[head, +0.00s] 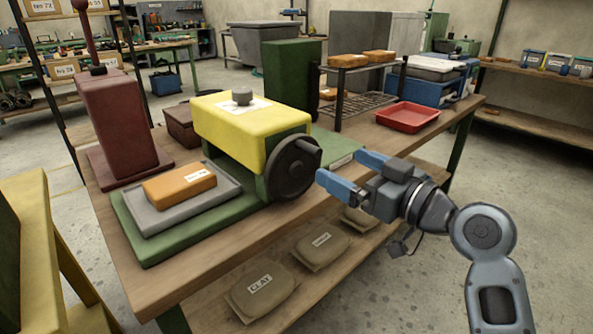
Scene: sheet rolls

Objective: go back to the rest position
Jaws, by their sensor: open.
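My gripper (346,174) is at the right of the head view, in front of the machine's black handwheel (291,168). Its two blue fingers are apart and nothing shows between them. The sheet roller machine (243,124) has a yellow cover and a green base and stands on the wooden workbench (218,264). An orange block (180,186) with a small label lies on a grey tray (190,206) on the green bed left of the handwheel.
A red tray (408,117) and a black rack (355,103) with orange blocks stand at the bench's far right. A dark red press (118,118) stands at its left. Labelled bags, one marked clay (262,290), lie on the shelf below. Concrete floor is open at right.

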